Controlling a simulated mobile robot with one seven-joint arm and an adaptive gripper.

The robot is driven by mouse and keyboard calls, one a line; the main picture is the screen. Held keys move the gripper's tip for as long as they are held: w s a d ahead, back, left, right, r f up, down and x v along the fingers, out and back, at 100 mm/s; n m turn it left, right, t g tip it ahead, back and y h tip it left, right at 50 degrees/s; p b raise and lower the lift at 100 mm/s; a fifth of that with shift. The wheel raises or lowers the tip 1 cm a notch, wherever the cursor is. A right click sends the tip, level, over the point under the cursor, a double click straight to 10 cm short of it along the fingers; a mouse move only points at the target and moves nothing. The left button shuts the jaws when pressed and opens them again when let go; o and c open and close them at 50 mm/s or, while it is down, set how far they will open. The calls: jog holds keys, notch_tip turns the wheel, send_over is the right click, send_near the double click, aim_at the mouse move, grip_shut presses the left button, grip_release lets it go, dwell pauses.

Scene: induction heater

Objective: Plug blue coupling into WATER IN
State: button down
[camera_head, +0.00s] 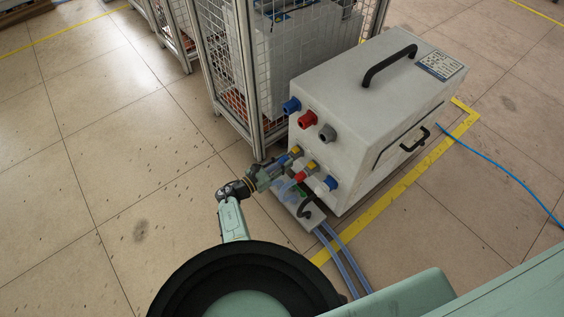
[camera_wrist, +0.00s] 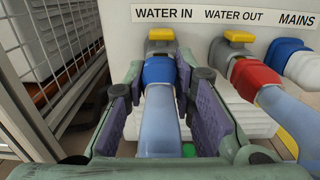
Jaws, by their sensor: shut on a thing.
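The blue coupling (camera_wrist: 158,71) is on the end of a pale blue hose (camera_wrist: 158,125) in the wrist view. It is lined up with the grey WATER IN port (camera_wrist: 160,47), which has a yellow latch (camera_wrist: 162,34) on top, under the "WATER IN" label (camera_wrist: 163,14). The coupling's front meets the port; I cannot tell how deep it sits. My gripper (camera_wrist: 160,80) is shut on the blue coupling, one finger on each side. In the head view my gripper (camera_head: 266,177) is at the lower front of the grey heater box (camera_head: 335,88).
A red coupling (camera_wrist: 254,75) with its hose is at WATER OUT, close to my right finger. A blue MAINS plug (camera_wrist: 284,49) is farther right. A wire-mesh cage (camera_head: 240,70) stands close left of the box. Open tiled floor lies left of my arm.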

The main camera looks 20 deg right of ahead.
jog(key=shift+s+d+f, duration=0.15)
jog(key=shift+d+f, duration=0.05)
jog(key=shift+f, duration=0.05)
jog(key=c, duration=1.3)
grip_release()
